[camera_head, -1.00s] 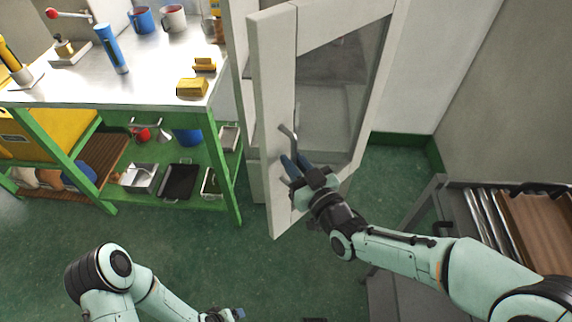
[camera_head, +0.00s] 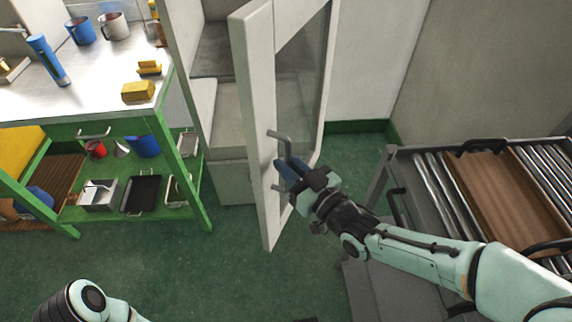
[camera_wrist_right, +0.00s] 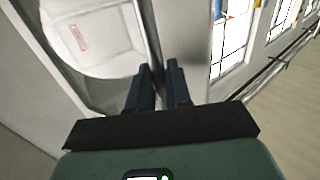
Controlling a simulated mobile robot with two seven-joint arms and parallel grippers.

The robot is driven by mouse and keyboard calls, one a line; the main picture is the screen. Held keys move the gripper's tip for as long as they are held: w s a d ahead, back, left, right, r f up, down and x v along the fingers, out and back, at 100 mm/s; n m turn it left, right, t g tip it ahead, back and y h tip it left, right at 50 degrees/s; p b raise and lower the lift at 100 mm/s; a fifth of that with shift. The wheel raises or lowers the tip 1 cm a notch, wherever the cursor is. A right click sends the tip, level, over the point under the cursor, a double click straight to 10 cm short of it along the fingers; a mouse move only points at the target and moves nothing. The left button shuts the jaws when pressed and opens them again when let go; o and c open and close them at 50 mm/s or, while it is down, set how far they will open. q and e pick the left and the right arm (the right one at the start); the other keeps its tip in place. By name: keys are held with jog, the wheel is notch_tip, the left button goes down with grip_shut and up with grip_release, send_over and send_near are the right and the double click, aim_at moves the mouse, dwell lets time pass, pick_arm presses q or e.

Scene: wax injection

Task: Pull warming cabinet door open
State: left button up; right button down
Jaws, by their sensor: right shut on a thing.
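The warming cabinet door (camera_head: 257,120) is a white frame with a glass pane, standing ajar from the pale cabinet (camera_head: 233,183). Through the gap, shelves inside the cabinet show. The door has a grey bar handle (camera_head: 283,140) on its front edge. My right gripper (camera_head: 288,170) is shut on the handle, with its dark blue fingers around the lower part of the bar.
A green workbench (camera_head: 190,200) with a metal top stands left of the cabinet, holding mugs, a blue flashlight and yellow blocks. A roller cart (camera_head: 405,170) with a brown board (camera_head: 485,195) stands at the right, beneath my right arm. Green floor (camera_head: 240,270) lies clear before the door.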

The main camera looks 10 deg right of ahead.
jog(key=shift+w+d, duration=0.1)
jog(key=shift+d, duration=0.15)
jog(key=c, duration=1.2)
grip_release()
jog(key=shift+c, duration=0.2)
pick_arm(q)
jog(key=shift+w+d+r+t+p, duration=0.15)
jog(key=shift+w+r+t+p, duration=0.2)
jog(key=shift+w+r, duration=0.45)
pick_arm(e)
jog(key=v, duration=0.7)
jog(key=shift+s, duration=0.25)
